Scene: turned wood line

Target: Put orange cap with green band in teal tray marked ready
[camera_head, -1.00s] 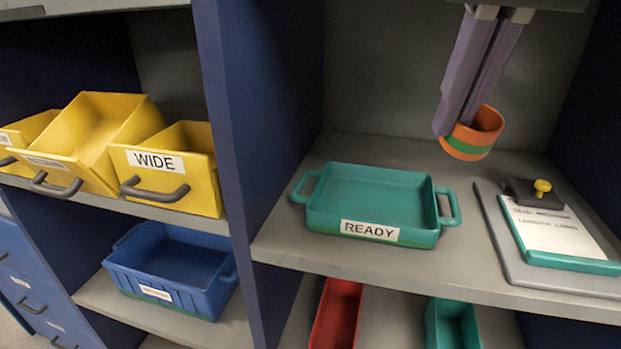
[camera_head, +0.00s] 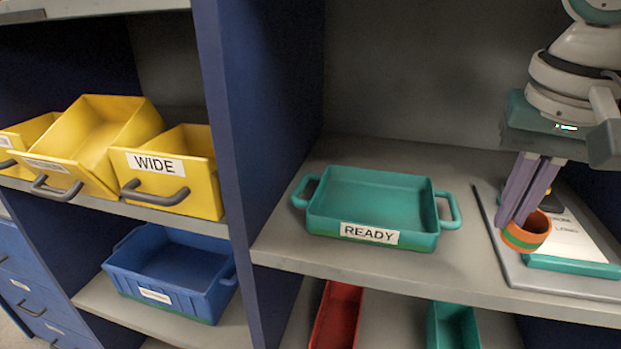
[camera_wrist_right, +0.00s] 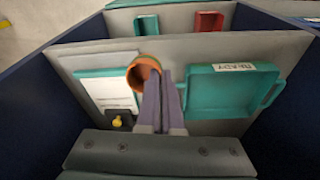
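The orange cap with the green band (camera_head: 527,233) is held at the tips of my right gripper (camera_head: 517,222), in front of the clipboard at the right of the shelf. The cap is hollow with its opening tilted up. In the right wrist view the cap (camera_wrist_right: 143,72) sits at the fingertips (camera_wrist_right: 157,82), between the clipboard and the tray. The teal tray marked READY (camera_head: 372,205) stands empty on the shelf, to the left of the cap. The tray also shows in the right wrist view (camera_wrist_right: 235,90). My left gripper is in neither view.
A clipboard with white paper (camera_head: 570,240) lies right of the tray. A blue upright panel (camera_head: 245,150) bounds the shelf on the left. Yellow bins (camera_head: 185,165), one marked WIDE, and a blue bin (camera_head: 165,270) stand beyond it. Red (camera_head: 337,315) and teal (camera_head: 452,325) bins are below.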

